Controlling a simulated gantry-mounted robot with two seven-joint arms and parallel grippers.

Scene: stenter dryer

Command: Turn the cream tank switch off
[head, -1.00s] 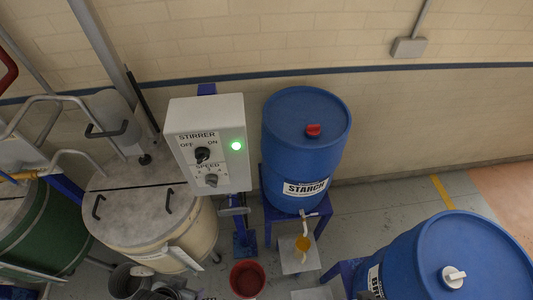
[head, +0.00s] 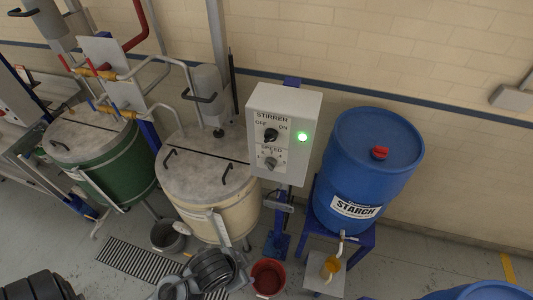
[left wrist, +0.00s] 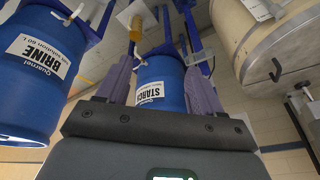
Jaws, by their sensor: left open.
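The stirrer control box (head: 284,134) is a pale box on a blue post, beside the cream tank (head: 205,190). Its upper black knob, the stirrer switch (head: 271,135), sits between the OFF and ON marks; its exact angle is too small to read. A green lamp (head: 302,137) is lit to its right. A grey speed knob (head: 270,163) is below. My left gripper (left wrist: 160,72) is open and empty in the left wrist view, its two purple fingers apart, with the cream tank at upper right. Dark parts of my arm show low in the head view. My right gripper is not seen.
A blue starch drum (head: 362,165) stands on a blue stand right of the box. A green tank (head: 100,160) with pipes is at left. A red bucket (head: 268,278) is on the floor. A brine drum (left wrist: 40,75) shows in the left wrist view.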

